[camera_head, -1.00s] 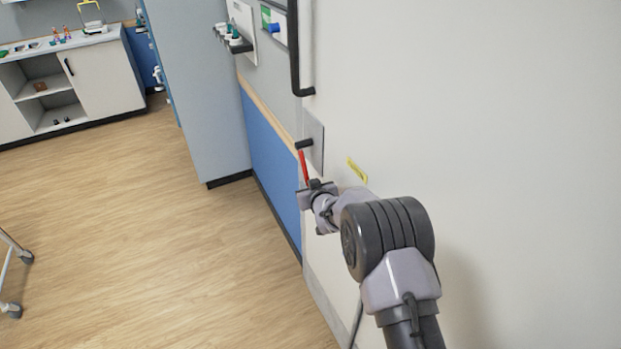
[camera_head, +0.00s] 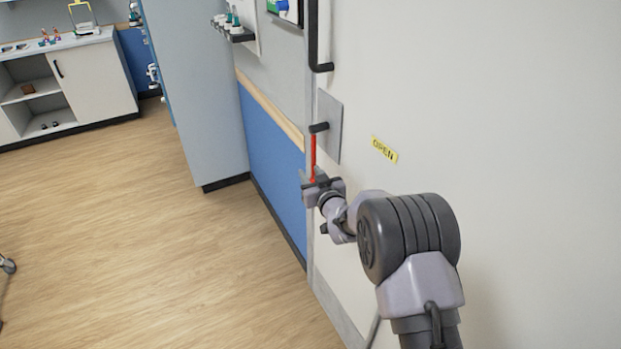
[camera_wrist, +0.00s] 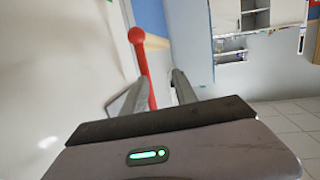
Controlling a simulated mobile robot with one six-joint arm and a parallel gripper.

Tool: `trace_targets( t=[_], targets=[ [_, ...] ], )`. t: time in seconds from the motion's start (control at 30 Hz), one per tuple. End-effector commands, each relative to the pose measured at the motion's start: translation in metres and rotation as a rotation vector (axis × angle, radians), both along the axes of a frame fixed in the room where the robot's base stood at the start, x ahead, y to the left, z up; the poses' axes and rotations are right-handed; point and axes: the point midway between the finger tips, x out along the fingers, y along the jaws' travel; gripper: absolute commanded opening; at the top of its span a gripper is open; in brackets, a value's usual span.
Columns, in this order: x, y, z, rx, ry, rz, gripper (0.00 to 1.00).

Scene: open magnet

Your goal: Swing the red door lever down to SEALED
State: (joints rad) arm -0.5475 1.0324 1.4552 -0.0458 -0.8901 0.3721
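The red door lever (camera_head: 313,155) hangs from a black pivot (camera_head: 319,128) on a grey plate (camera_head: 331,122) at the edge of the pale door. In the head view it points down in the picture, its lower end at my gripper (camera_head: 311,180). The wrist view shows the red lever (camera_wrist: 142,58) with a round red end. Its shaft runs down between my spread fingers, nearer the left one. My gripper (camera_wrist: 157,90) looks open; I cannot tell whether a finger touches the lever. A yellow OPEN label (camera_head: 385,150) is on the door. No SEALED label shows.
A black door handle (camera_head: 316,45) stands out above the lever. Blue wall panelling (camera_head: 272,160) and a grey cabinet (camera_head: 195,95) are to the left. The wooden floor (camera_head: 130,240) is mostly clear. A counter (camera_head: 90,75) stands at the back left.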

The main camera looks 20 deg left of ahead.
Motion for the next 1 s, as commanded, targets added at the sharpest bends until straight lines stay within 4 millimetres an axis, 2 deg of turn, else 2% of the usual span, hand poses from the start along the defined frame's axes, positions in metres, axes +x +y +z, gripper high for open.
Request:
trace_targets(
  t=[0.13, 0.2, 0.23, 0.4, 0.6, 0.8, 1.0],
  targets=[
    [-0.001, 0.001, 0.024, 0.001, -0.002, 0.002, 0.34],
    [-0.003, 0.003, 0.045, 0.0, -0.004, 0.006, 0.34],
    [-0.013, -0.004, 0.04, -0.002, 0.003, 0.004, 0.34],
    [-0.063, -0.039, 0.044, -0.002, 0.003, 0.004, 0.34],
    [-0.111, -0.071, 0.048, -0.001, 0.0, 0.003, 0.34],
    [-0.133, -0.086, 0.049, 0.0, 0.0, 0.003, 0.34],
    [-0.135, -0.087, 0.049, 0.0, 0.0, 0.003, 0.34]
  ],
)
